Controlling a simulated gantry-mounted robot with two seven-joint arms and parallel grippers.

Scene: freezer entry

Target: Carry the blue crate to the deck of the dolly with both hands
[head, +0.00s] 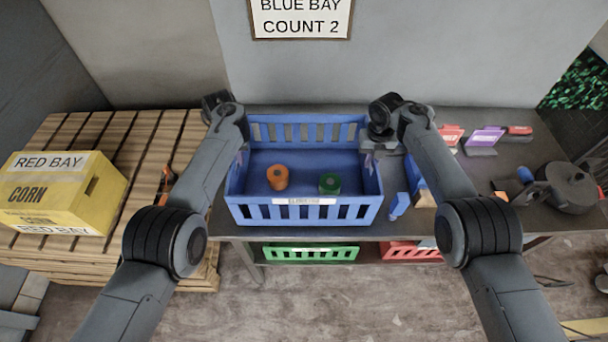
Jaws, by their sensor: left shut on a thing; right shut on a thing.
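The blue crate (260,212) is on or just above the dark table in the middle of the head view; I cannot tell whether it touches the top. It looks level and holds an orange roll and a green roll. My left gripper (240,158) is shut on the crate's left end wall. My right gripper (370,160) is shut on its right end wall. The fingers are partly hidden by my arms and wrists. I cannot make out the dolly for certain; part of a wheeled or framed thing may show at the lower right edge.
A yellow corn box (62,192) marked RED BAY sits on a wooden pallet stack (140,150) at left. Right of the crate are small signs (485,138), blue items and a dark round pot (570,185). A green crate (310,252) and a red crate (408,251) sit below the tabletop.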

